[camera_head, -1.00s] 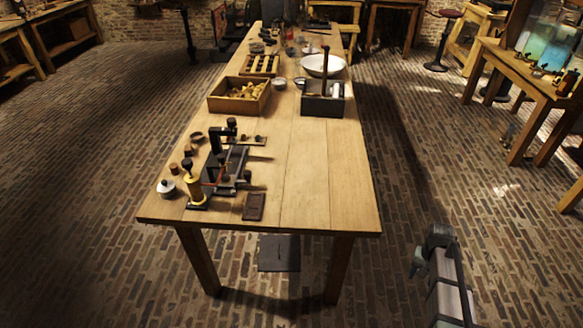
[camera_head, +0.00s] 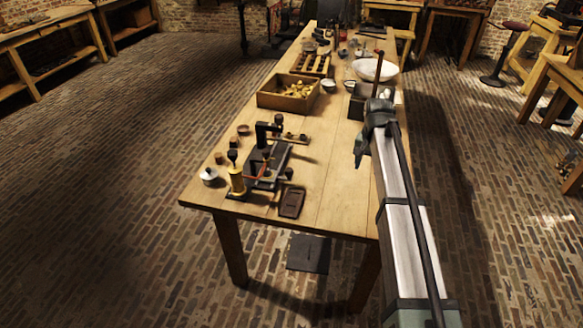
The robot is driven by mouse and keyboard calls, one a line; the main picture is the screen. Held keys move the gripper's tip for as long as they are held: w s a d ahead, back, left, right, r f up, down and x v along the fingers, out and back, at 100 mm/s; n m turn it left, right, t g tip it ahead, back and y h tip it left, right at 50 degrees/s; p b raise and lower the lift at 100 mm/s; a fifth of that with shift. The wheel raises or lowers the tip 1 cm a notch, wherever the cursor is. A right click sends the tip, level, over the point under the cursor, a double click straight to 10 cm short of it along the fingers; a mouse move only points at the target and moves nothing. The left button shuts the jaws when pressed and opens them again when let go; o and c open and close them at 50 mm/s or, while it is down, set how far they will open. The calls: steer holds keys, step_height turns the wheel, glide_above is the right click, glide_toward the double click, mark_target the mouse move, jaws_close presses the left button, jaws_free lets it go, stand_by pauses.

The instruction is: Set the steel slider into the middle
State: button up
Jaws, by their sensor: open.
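A dark apparatus (camera_head: 266,168) stands near the front left of the wooden table (camera_head: 330,190). It has a black upright arm, a dark body and a small red part. A brass-coloured column (camera_head: 236,181) with a black knob stands at its front left. The steel slider is too small to tell apart from the apparatus. My gripper (camera_head: 361,148) is open over the right part of the table, apart from the apparatus and to its right. Its fingers look empty and are seen small, from behind.
A dark brown flat piece (camera_head: 292,202) lies right of the apparatus. A small white lidded pot (camera_head: 209,177) stands left. Behind are a wooden box (camera_head: 287,104) of yellowish pieces, a dark box (camera_head: 358,104) partly hidden by my arm, and a white bowl (camera_head: 375,70).

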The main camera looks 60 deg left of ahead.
steer(key=s+a+r, duration=0.6)
steer(key=s+a, duration=0.5)
step_height(320, 180, up, 3)
glide_above(289, 169)
steer(key=shift+n+g, duration=0.3)
steer(key=shift+g, duration=0.1)
step_height(289, 169, down, 14)
steer(key=shift+d+r, duration=0.1)
steer(key=shift+r, duration=0.1)
steer(key=shift+c, duration=0.3)
jaws_close()
